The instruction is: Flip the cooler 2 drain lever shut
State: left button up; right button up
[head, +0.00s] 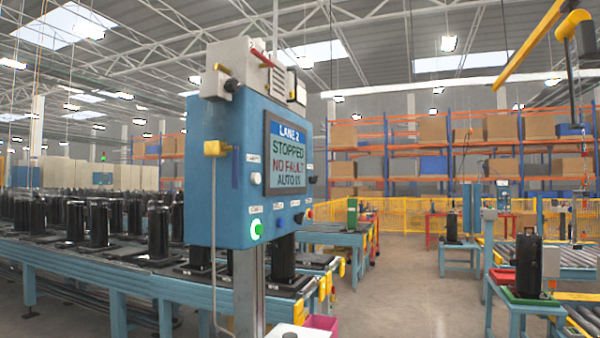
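I cannot make out any lever labelled as the cooler 2 drain. A blue control box (205,190) on a grey post stands close in the middle of the view. Its screen (287,154) reads LANE 2, STOPPED, NO FAULT, and a further line that starts with AUTO. A yellow fitting (214,148) and an upright dark blue handle-like part (235,168) are on the box's left side; I cannot tell what they work. Neither of my grippers is in view.
Conveyors (120,272) with several black cylinders run along the left. A black unit (528,266) stands on a blue-legged stand at the right. Yellow fencing (400,216) and tall racks with boxes are behind. Floor (400,290) is open right of centre.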

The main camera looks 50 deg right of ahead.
aim_at(234, 148)
jog(key=z, duration=1.35)
